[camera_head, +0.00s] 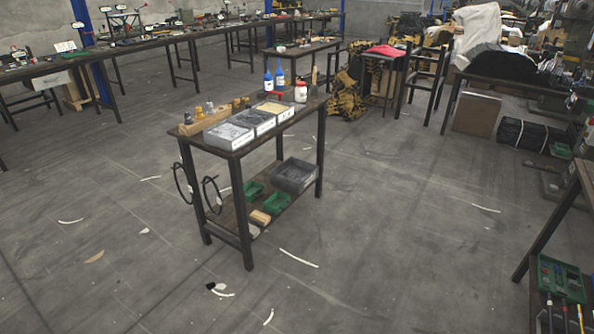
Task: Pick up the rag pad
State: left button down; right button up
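I cannot tell for sure which thing is the rag pad. A folded red cloth (385,51) lies on top of a dark stand in the back, right of the middle; it may be the rag pad. A small black and white scrap (218,290) lies on the floor in front of the cart, and a tan scrap (95,257) lies on the floor at the left. Neither of my grippers shows in the head view.
A dark cart (275,142) stands mid-view with grey bins (229,136), blue bottles (268,80) and a lower shelf with green trays (276,203). Long benches (150,40) line the back left. A table (586,170) stands at the right edge. The floor around the cart is mostly clear.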

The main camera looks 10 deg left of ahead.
aim_at(254, 231)
jog(key=i+l, duration=0.15)
jog(key=i, duration=0.45)
jog(key=i+l+z, duration=0.1)
jog(key=i, duration=0.5)
jog(key=l, duration=0.05)
